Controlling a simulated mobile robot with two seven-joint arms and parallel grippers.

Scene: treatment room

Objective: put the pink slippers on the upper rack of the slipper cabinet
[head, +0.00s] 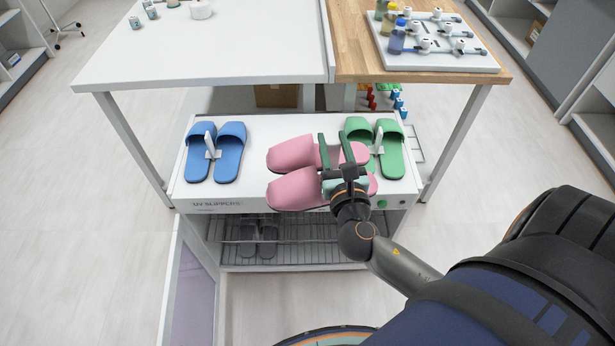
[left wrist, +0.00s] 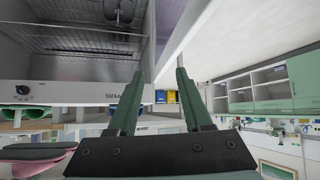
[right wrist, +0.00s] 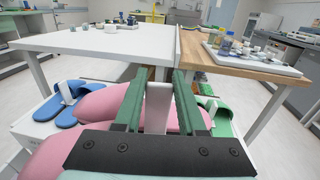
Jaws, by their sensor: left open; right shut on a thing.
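The pink slippers (head: 293,189) are held side by side by my right gripper (head: 343,140), which is shut on the upright white piece between them (right wrist: 158,105). They appear above the front part of the white slipper cabinet's top (head: 245,190), toes to the left. The cabinet's front is open. Its wire upper rack (head: 320,228) shows below the top panel, with a lower level beneath. Grey slippers (head: 258,236) are inside, seen through wires. My left gripper (left wrist: 160,80) is open and empty in the left wrist view, near the cabinet front; the head view does not show it.
Blue slippers (head: 215,152) and green slippers (head: 376,148) stand on the cabinet top, left and right of the pink pair. The open door (head: 190,285) stands out at the cabinet's left. A white table (head: 220,55) and a wooden one (head: 420,75) are behind and above.

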